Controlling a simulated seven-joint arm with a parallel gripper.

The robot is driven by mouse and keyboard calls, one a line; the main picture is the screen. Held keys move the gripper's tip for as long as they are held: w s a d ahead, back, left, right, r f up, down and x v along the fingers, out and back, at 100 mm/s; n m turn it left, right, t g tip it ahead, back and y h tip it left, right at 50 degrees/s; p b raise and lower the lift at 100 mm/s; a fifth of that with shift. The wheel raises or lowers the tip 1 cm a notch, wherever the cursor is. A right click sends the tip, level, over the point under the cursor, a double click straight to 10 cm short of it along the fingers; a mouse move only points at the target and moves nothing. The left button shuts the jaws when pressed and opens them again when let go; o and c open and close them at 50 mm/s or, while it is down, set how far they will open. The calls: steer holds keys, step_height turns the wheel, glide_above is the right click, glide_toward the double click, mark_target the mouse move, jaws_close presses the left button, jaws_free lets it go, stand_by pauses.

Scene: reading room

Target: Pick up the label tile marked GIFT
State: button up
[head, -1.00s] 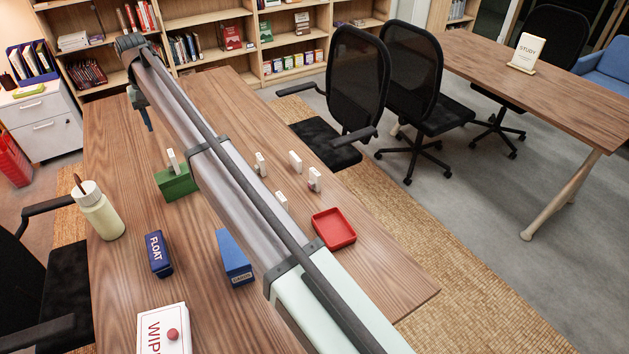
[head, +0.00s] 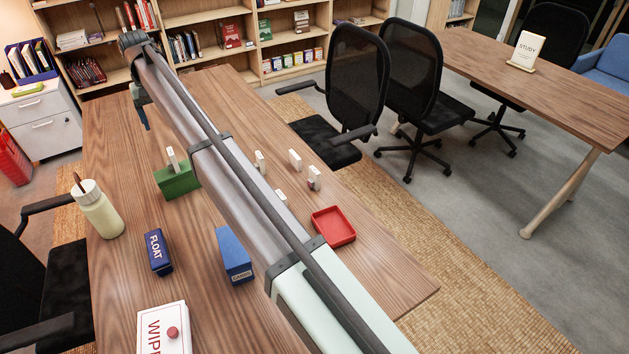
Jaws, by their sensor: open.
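Several small white tiles stand on the wooden table, in the head view. One tile (head: 172,158) is at the green block (head: 178,181). Others stand right of my arm: a tile (head: 260,161), a tile (head: 295,160), a tile (head: 314,178) and a low tile (head: 281,196) partly behind the arm. No lettering is readable on them, so I cannot tell which is marked GIFT. My gripper (head: 143,115) hangs at the far left end of the arm, small and partly hidden. It is open, beyond the green block and apart from the tiles.
A red tray (head: 334,226) lies right of my arm. A blue case (head: 234,255), a FLOAT case (head: 158,252), a cream bottle (head: 98,210) and a white box (head: 164,330) stand on the left and near side. Bare table (head: 225,95) lies at the far end.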

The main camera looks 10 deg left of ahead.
steer(key=w+d+m, duration=0.2)
steer(key=w+d, duration=0.7)
steer(key=w+d+f+m, duration=0.1)
steer(key=w+d+f, duration=0.15)
steer(key=d, duration=0.45)
steer(key=w+d+f, duration=0.1)
steer(key=w+d, duration=0.3)
steer(key=d, duration=0.3)
steer(key=n, duration=2.2)
glide_above(313, 170)
step_height(313, 170, down, 5)
step_height(313, 170, down, 14)
steer(key=shift+s+f, duration=0.1)
steer(key=shift+c, duration=0.4)
